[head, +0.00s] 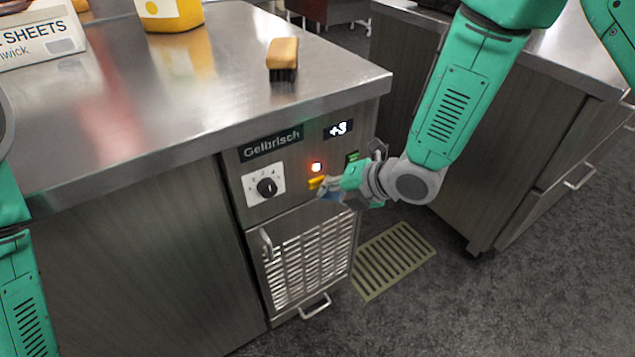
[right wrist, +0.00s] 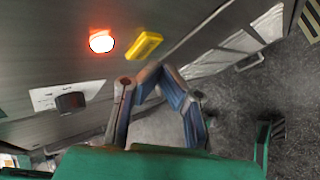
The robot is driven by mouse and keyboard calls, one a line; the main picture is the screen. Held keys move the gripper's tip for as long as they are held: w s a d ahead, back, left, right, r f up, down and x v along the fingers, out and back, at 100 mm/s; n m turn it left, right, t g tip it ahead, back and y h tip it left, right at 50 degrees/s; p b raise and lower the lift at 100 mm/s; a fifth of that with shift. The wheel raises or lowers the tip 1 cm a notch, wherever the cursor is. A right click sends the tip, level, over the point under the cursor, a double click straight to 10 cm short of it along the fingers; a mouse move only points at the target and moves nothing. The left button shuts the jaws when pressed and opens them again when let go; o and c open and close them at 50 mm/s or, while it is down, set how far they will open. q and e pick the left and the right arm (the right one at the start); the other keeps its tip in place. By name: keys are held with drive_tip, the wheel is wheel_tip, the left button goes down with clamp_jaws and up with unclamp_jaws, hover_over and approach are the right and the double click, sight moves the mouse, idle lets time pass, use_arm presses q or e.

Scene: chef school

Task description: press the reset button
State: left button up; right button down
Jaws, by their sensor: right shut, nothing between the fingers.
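The control panel (head: 300,150) is on the front of the steel counter. It has a glowing red round light (head: 316,167), with a yellow piece (head: 314,183) just below it. No label shows which one is the reset button. In the right wrist view the red light (right wrist: 102,41) and the yellow piece (right wrist: 144,45) sit side by side. My right gripper (head: 328,190) is shut and empty, its fingertips close to the yellow piece; contact cannot be told. In the right wrist view the gripper (right wrist: 146,80) points toward the panel. My left gripper is out of view.
A vented door (head: 305,262) with a handle is below. A brush (head: 283,58) lies on the counter. A floor grate (head: 394,260) is at right.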

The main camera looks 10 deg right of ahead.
drive_tip(key=shift+w+a, duration=0.1)
drive_tip(key=shift+w, duration=0.05)
idle(0.4)
drive_tip(key=shift+w+a+r, duration=0.1)
drive_tip(key=shift+w, duration=0.1)
drive_tip(key=shift+w+a, duration=0.1)
drive_tip(key=shift+w, duration=0.3)
idle(0.7)
drive_tip(key=shift+s, duration=0.1)
drive_tip(key=shift+s+d, duration=0.3)
drive_tip(key=shift+s, duration=0.4)
drive_tip(key=shift+s, duration=0.1)
drive_tip(key=s, duration=0.1)
drive_tip(key=s+d, duration=0.1)
drive_tip(key=s, duration=0.2)
drive_tip(key=shift+s+d, duration=0.25)
drive_tip(key=shift+d, duration=0.1)
idle(0.7)
